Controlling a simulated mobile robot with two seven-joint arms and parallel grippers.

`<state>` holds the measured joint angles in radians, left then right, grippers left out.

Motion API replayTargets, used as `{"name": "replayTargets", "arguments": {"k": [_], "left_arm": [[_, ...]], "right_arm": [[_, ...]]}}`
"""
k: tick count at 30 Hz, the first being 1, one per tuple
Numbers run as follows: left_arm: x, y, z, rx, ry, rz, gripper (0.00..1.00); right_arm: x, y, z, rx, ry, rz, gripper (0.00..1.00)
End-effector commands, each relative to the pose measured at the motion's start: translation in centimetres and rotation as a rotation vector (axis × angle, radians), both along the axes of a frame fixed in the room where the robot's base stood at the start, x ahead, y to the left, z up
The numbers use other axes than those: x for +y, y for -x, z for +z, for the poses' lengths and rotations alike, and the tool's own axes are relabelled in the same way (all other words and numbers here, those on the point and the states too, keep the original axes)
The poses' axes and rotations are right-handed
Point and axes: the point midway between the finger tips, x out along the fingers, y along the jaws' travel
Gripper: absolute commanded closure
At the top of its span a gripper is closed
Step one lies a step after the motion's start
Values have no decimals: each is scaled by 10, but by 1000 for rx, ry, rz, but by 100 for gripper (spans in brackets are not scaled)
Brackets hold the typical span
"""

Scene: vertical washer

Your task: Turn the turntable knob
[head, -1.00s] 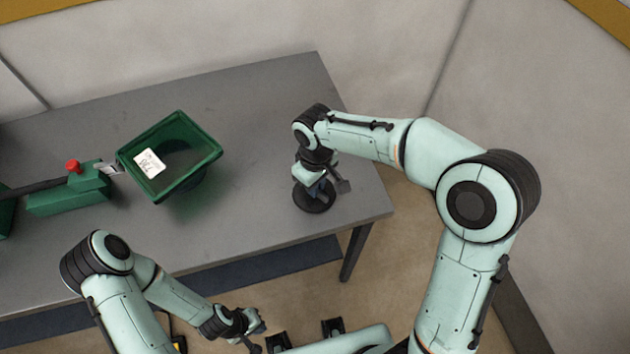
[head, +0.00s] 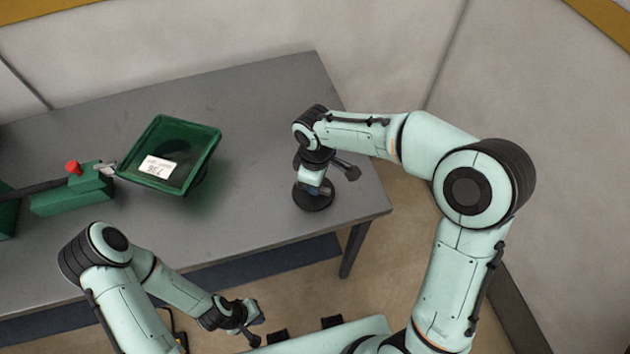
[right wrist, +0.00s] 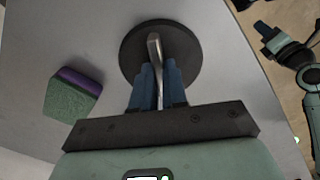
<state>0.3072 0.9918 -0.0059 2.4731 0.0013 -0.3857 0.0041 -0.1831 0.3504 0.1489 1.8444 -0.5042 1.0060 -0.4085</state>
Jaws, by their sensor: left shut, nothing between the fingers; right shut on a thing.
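The turntable knob is a black round disc (right wrist: 185,62) with a thin grey metal handle (right wrist: 155,48) across it, on the grey table. In the right wrist view, my right gripper (right wrist: 159,72) has its blue fingers shut on the handle, one on each side. In the head view, my right gripper (head: 318,188) points down over the disc (head: 313,203) near the table's right end, and the wrist hides the handle.
A green square bin (head: 205,160) with a white label stands left of the knob. A green box (head: 75,195) with a red button (head: 73,168) is farther left on the table (head: 250,100). A purple and green sponge (right wrist: 72,97) lies near the knob.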

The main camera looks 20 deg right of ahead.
Motion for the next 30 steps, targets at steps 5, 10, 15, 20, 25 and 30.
{"name": "replayTargets", "arguments": {"k": [5, 10, 15, 20, 25, 30], "left_arm": [[0, 0, 0, 0, 0, 0, 100], [0, 0, 0, 0, 0, 0, 100], [0, 0, 0, 0, 0, 0, 100], [0, 0, 0, 0, 0, 0, 100], [0, -3, 4, -3, 0, 0, 100], [0, -9, 10, -10, 0, 0, 100]], "right_arm": [[0, 0, 1, -2, 0, -1, 100], [0, 0, 1, -1, 0, -2, 62], [0, 0, 0, -1, 0, -2, 62], [0, 0, 3, -1, 0, -2, 62], [0, -1, 27, -6, -2, -2, 62], [0, -2, 66, -7, -2, -3, 62]]}}
